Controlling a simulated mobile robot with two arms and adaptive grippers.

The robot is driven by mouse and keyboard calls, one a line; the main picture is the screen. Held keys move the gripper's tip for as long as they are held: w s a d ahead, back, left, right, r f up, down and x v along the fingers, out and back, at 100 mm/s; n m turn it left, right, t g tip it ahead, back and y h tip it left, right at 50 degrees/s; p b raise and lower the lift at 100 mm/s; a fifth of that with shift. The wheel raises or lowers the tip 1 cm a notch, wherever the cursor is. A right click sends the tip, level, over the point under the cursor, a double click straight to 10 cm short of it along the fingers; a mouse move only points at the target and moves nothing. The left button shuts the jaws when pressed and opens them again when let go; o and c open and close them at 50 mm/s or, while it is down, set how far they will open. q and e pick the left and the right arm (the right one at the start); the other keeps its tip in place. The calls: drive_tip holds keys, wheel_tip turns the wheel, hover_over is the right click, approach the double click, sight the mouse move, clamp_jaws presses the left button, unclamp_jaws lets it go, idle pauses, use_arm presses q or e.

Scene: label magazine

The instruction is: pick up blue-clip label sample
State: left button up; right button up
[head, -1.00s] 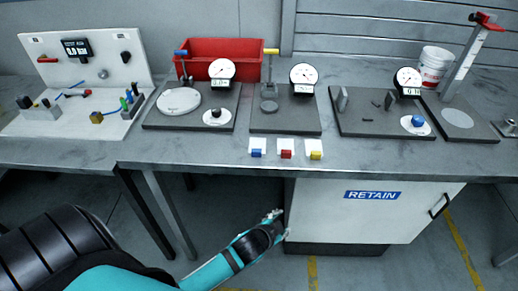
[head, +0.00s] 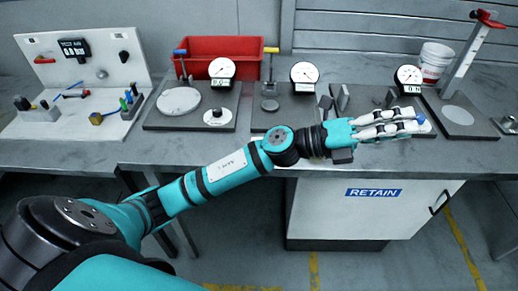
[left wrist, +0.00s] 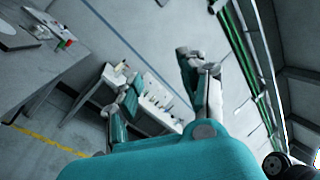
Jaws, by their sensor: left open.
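The blue-clip label sample is not visible now; my left arm covers the front strip of bench where the row of clipped samples lay. My left gripper (head: 408,121) is open, with its white fingers pointing right above the right-hand dark gauge plate. I see nothing between the fingers. Its fingertips overlap a blue knob (head: 421,119) in the head view; I cannot tell whether they touch it. The gripper's fingers also show in the left wrist view (left wrist: 203,75), where no label sample can be made out. My right gripper is out of view.
The grey bench (head: 225,155) carries dial gauges, a red bin (head: 225,50), a white bucket (head: 434,65) and a tall stand (head: 468,55) at the right. A white panel (head: 85,60) stands at the left. A cabinet marked RETAIN (head: 373,215) is below.

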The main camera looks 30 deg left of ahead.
use_arm(q)
drive_tip(key=a+f+m+g+y, duration=0.8)
drive_tip(key=f+m+g+y, duration=0.15)
drive_tip(key=m, duration=0.35)
drive_tip(key=a+r+n+y, duration=0.1)
drive_tip(key=a+r+y, duration=0.2)
drive_tip(key=a+y, duration=1.35)
drive_tip(key=a+f+h+p, duration=0.1)
drive_tip(key=a+f+h, duration=0.1)
drive_tip(key=f, duration=0.2)
drive_tip(key=a+f+h+p, duration=0.1)
drive_tip(key=a+f+h, duration=0.1)
drive_tip(key=f, duration=0.1)
drive_tip(key=a+f+h+p, duration=0.1)
drive_tip(key=a+f+h, duration=0.1)
drive_tip(key=f, duration=0.2)
drive_tip(key=shift+w+f+g, duration=0.25)
drive_tip(key=shift+f, duration=0.1)
drive_tip(key=f, duration=0.1)
drive_tip(key=f+p, duration=0.1)
drive_tip(key=f, duration=0.1)
drive_tip(key=f+p, duration=0.1)
drive_tip(key=shift+s+a+f, duration=0.25)
drive_tip(key=shift+a+f, duration=0.1)
drive_tip(key=shift+f, duration=0.3)
clamp_jaws()
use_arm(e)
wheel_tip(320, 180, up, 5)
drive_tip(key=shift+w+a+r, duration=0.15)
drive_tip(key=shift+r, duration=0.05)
